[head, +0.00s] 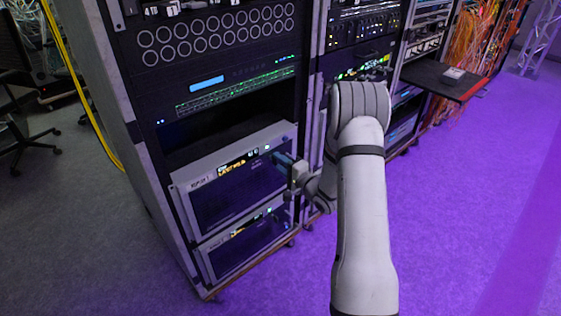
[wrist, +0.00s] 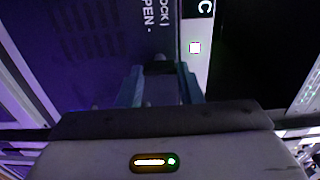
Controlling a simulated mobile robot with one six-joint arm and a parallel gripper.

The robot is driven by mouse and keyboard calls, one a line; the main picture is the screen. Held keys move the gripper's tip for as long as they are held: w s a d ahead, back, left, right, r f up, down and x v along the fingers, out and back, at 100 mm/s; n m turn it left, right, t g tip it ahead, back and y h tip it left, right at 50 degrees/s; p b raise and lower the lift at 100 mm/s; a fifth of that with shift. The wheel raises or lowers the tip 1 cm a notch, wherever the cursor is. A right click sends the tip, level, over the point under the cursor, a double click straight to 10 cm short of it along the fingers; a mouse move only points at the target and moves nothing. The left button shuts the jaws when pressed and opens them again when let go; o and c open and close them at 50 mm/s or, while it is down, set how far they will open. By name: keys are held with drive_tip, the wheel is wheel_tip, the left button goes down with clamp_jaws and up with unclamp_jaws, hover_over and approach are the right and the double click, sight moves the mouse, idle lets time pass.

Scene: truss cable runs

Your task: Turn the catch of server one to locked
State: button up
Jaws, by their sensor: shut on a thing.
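Server one (head: 230,190) is the upper of two grey-framed units low in the rack, with a white label at its upper left and a lit display strip. My gripper (head: 283,160) is at the right part of its front, seen from the side. In the wrist view my two blue-grey fingers (wrist: 160,88) are closed around the catch (wrist: 160,70), which is dark and mostly hidden between them. Printed words reading LOCK and OPEN (wrist: 157,18) stand on the panel just beyond the fingertips. Which word the catch points to cannot be told.
A second similar server (head: 245,243) sits directly below. An empty dark bay (head: 225,130) is above server one. A pull-out shelf (head: 445,78) juts from a rack at the right. Purple floor is open at the right.

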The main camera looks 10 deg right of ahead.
idle(0.5)
drive_tip(key=o, duration=1)
drive_tip(key=p+v, duration=0.1)
drive_tip(key=v, duration=0.6)
drive_tip(key=shift+s+d, duration=0.2)
drive_tip(key=shift+s, duration=0.1)
